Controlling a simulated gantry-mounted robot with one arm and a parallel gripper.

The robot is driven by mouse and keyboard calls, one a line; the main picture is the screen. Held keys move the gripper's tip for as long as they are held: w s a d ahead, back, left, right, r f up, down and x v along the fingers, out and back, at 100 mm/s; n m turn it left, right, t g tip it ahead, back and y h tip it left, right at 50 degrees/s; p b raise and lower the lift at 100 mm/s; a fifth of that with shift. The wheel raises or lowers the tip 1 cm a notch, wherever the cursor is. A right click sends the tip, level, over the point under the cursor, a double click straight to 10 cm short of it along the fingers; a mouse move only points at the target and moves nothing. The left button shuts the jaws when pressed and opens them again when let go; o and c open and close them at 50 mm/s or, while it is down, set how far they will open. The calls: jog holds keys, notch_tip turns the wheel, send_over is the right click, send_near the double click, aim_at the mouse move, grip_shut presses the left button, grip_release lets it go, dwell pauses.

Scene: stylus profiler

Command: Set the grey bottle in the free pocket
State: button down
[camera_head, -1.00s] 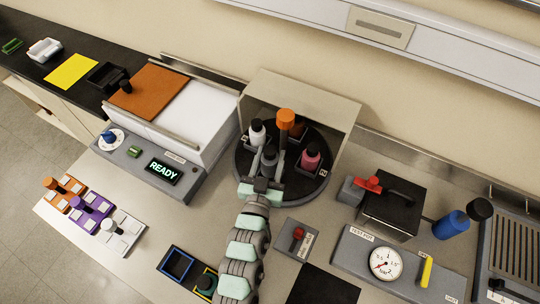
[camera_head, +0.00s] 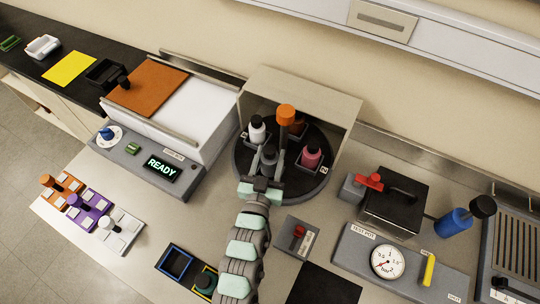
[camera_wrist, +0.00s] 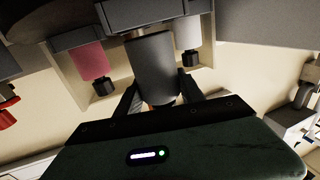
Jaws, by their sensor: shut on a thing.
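The grey bottle (camera_head: 267,158) is between the fingers of my gripper (camera_head: 263,181) at the near side of the black round carousel (camera_head: 299,192). In the wrist view it fills the middle (camera_wrist: 153,66), with a finger on each side. My gripper is shut on it. A white bottle with a black cap (camera_head: 257,132) stands in a pocket behind and to the left. A pink bottle (camera_head: 311,158) stands in a pocket to the right. An orange-brown thing (camera_head: 299,130) sits at the back, partly hidden by the post. The pocket under the grey bottle is hidden, so I cannot tell whether it is seated.
An orange-topped post (camera_head: 286,115) rises from the carousel's middle. A beige housing (camera_head: 338,112) encloses the back and sides. A READY display unit (camera_head: 161,167) stands left, and a red-knobbed switch box (camera_head: 297,236) stands at the near right.

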aim_at(268, 171)
jog(key=shift+f, duration=0.15)
jog(key=shift+f+b, duration=1.2)
jog(key=shift+f, duration=0.1)
jog(key=shift+f, duration=0.1)
jog(key=c, duration=0.6)
grip_release()
jog(key=shift+c, duration=0.2)
jog(key=shift+s, duration=0.1)
jog(key=shift+c, duration=0.4)
jog(key=shift+p+v, duration=1.15)
jog(key=shift+v, duration=2)
jog(key=shift+s+a, duration=0.1)
jog(key=shift+s, duration=0.2)
